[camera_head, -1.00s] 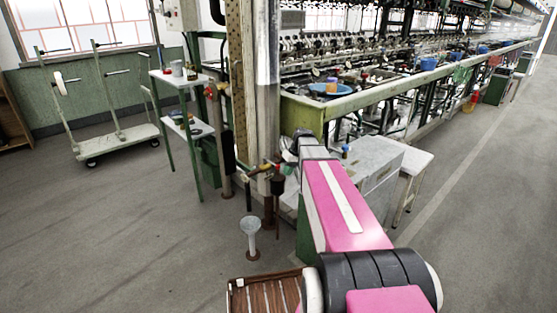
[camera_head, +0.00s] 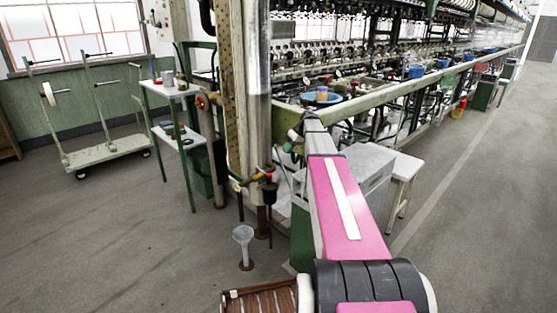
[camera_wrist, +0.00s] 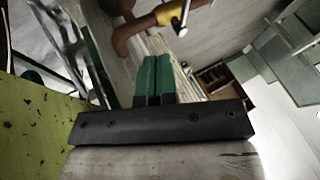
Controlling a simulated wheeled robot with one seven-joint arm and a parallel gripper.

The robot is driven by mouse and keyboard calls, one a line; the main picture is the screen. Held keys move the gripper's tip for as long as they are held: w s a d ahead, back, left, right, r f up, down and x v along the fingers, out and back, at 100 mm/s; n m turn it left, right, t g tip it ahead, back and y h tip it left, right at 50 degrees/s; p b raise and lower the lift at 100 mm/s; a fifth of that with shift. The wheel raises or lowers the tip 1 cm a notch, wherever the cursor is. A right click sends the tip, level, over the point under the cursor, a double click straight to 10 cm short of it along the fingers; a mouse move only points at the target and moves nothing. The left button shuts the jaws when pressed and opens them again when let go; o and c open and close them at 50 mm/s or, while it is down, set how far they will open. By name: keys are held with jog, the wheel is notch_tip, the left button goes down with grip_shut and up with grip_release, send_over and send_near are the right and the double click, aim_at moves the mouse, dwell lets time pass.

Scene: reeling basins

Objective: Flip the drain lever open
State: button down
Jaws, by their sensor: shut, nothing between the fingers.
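My gripper (camera_wrist: 155,80) shows in the wrist view with its two green fingers together and nothing between them. Ahead of the fingertips is a rust-brown pipe with a yellow valve body (camera_wrist: 168,14) and a thin silver lever (camera_wrist: 183,20) across it, near the top edge. The fingers are apart from the lever in the picture. In the head view, small red and yellow valve fittings (camera_head: 268,171) sit low by the metal post, left of my arm. I cannot tell which of these fittings is the drain lever, nor whether it is open.
A metal post (camera_head: 257,90) rises left of my arm. A grey box (camera_head: 362,172) and white stool (camera_head: 405,168) are to the right.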

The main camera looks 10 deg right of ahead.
aim_at(263, 172)
jog(key=s+a+f, duration=0.1)
jog(key=a+f, duration=0.7)
jog(key=shift+a+f, duration=0.25)
jog(key=shift+s, duration=0.1)
